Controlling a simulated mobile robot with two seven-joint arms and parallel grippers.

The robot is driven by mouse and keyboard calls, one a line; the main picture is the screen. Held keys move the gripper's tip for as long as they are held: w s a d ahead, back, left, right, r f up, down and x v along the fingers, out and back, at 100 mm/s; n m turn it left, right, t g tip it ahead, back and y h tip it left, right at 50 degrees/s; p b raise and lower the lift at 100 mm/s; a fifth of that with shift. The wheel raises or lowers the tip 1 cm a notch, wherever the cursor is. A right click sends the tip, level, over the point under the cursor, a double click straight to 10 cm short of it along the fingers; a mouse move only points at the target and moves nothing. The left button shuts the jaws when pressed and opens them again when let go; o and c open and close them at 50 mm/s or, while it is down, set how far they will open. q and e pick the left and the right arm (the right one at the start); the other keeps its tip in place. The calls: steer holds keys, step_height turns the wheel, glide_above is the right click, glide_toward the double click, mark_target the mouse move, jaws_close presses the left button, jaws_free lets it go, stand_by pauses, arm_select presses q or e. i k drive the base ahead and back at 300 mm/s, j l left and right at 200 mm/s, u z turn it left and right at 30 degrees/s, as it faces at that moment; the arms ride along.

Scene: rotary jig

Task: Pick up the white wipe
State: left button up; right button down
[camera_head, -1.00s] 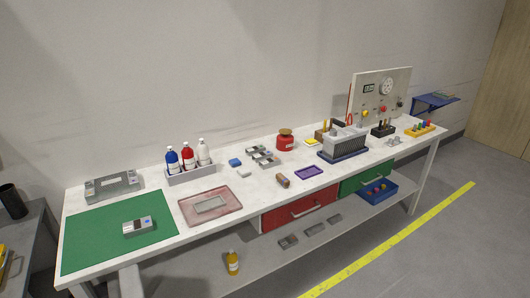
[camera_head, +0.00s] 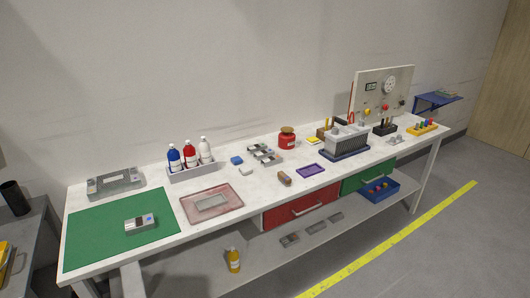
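A small whitish piece (camera_head: 246,171) lies on the white workbench (camera_head: 330,190), just in front of a small blue block (camera_head: 237,160). It may be the white wipe, but it is too small to tell for sure. It lies apart from the blue block. Neither of my grippers is in view.
A bottle rack (camera_head: 192,173) with blue, red and white bottles stands left of the whitish piece. A pinkish tray (camera_head: 212,215), a brown-handled item (camera_head: 284,178), a purple tray (camera_head: 311,170) and a red canister (camera_head: 287,139) lie around it. A green mat (camera_head: 90,235) covers the left end.

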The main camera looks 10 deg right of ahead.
mark_target(245, 170)
steer(key=i+l+u, duration=0.1)
steer(key=u, duration=0.3)
steer(key=l+u, duration=0.1)
steer(key=u, duration=0.25)
steer(key=i+l+u, duration=0.1)
steer(key=u, duration=0.3)
steer(key=l+u, duration=0.3)
steer(key=l, duration=0.25)
steer(key=i+l+u, duration=0.1)
steer(key=l+u, duration=0.2)
steer(key=l, duration=0.25)
steer(key=k+l+u, duration=0.2)
steer(key=l, duration=0.9)
steer(key=i, duration=0.1)
